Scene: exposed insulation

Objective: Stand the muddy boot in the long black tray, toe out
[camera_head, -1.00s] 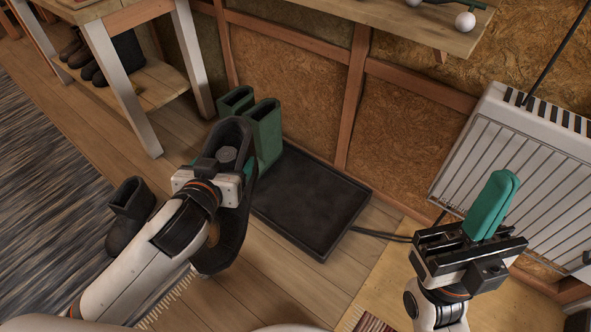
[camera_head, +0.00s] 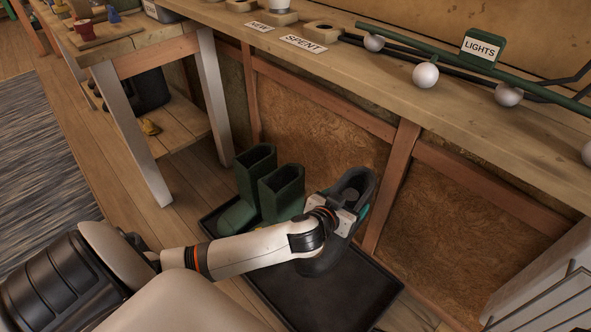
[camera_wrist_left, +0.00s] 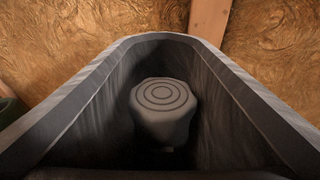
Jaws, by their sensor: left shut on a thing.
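The muddy boot (camera_head: 322,263), dark grey, is in my left gripper (camera_head: 345,212) over the long black tray (camera_head: 345,300). It is roughly upright, its opening facing up. The gripper is shut on its upper part; a bit of teal finger shows beside it. I cannot tell whether the sole touches the tray, and the toe's direction is unclear behind my arm. The left wrist view looks into the boot's opening (camera_wrist_left: 75,98), with a round, ringed grey piece inside. My right gripper is out of view.
A pair of green boots (camera_head: 282,190) stands at the tray's left end. A wooden shelf (camera_head: 400,75) with bulbs and signs overhangs the wall side. A small bench (camera_head: 205,100) stands at the left. The tray's near right part is bare.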

